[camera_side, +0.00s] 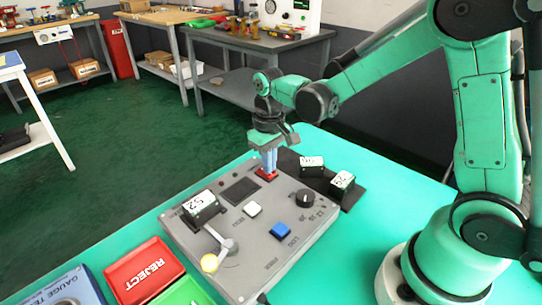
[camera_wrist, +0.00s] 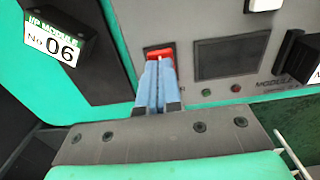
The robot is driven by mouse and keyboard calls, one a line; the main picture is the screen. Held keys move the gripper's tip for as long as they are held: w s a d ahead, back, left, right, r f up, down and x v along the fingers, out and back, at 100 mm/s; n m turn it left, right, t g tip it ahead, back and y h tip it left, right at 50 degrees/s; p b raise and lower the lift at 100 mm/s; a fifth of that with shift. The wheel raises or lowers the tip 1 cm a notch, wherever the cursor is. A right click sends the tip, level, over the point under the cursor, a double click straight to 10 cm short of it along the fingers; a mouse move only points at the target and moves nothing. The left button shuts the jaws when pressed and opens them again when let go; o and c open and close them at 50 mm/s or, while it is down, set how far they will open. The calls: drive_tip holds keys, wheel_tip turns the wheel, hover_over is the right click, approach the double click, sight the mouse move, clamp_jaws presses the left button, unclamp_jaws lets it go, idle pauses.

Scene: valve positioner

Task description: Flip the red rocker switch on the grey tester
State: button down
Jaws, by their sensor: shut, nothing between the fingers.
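The grey tester (camera_side: 262,262) lies on the green bench top. Its red rocker switch (camera_side: 266,174) is at the panel's far edge in the side view, and it also shows in the wrist view (camera_wrist: 160,53). My gripper (camera_side: 269,166) points down with its blue fingers closed together and empty. The fingertips are right at the rocker and cover part of it in both views. I cannot tell whether they touch it or which way the rocker is tilted.
The tester also carries a dark display (camera_side: 241,191), a white button (camera_side: 253,209), a blue button (camera_side: 280,230), a black knob (camera_side: 305,197), a lever (camera_side: 222,242) and a module marked 52 (camera_side: 201,207). More modules (camera_side: 342,184) stand behind it. A red REJECT tray (camera_side: 145,270) is at front left.

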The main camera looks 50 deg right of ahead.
drive_tip(key=shift+r, duration=0.15)
wheel_tip(320, 180, up, 14)
idle(0.7)
drive_tip(key=shift+s, duration=0.1)
drive_tip(key=shift+s, duration=0.15)
drive_tip(key=shift+f, duration=0.25)
wheel_tip(320, 180, down, 14)
drive_tip(key=shift+r, duration=0.15)
idle(0.4)
